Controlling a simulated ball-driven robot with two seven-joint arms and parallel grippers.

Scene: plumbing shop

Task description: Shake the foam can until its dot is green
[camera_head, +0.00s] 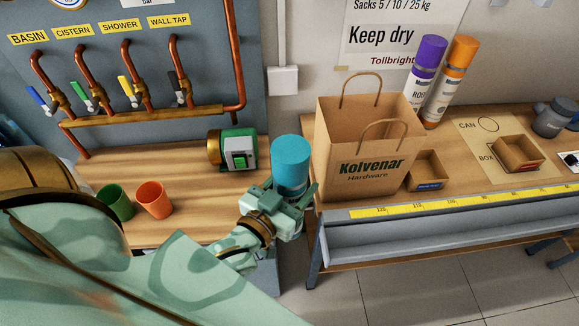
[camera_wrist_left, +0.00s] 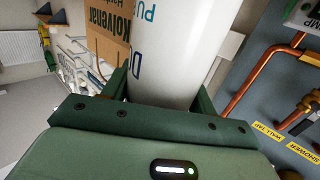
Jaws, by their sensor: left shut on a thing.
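The foam can with a blue cap (camera_head: 291,160) stands out in the head view, held over the gap between the two benches. My left gripper (camera_head: 284,200) is shut around its lower part. In the left wrist view the white can body (camera_wrist_left: 165,45) lies between the fingers of the gripper (camera_wrist_left: 162,100), with only part of its blue-green lettering showing. I cannot make out a dot on the can in either view. My right gripper is not in view.
A Kolvenar paper bag (camera_head: 365,140) stands right of the can. Purple-capped (camera_head: 427,60) and orange-capped (camera_head: 449,80) cans stand behind it. A mat marked CAN and BOX (camera_head: 478,145) holds a small box (camera_head: 519,153). Green (camera_head: 114,203) and orange (camera_head: 154,199) cups stand left.

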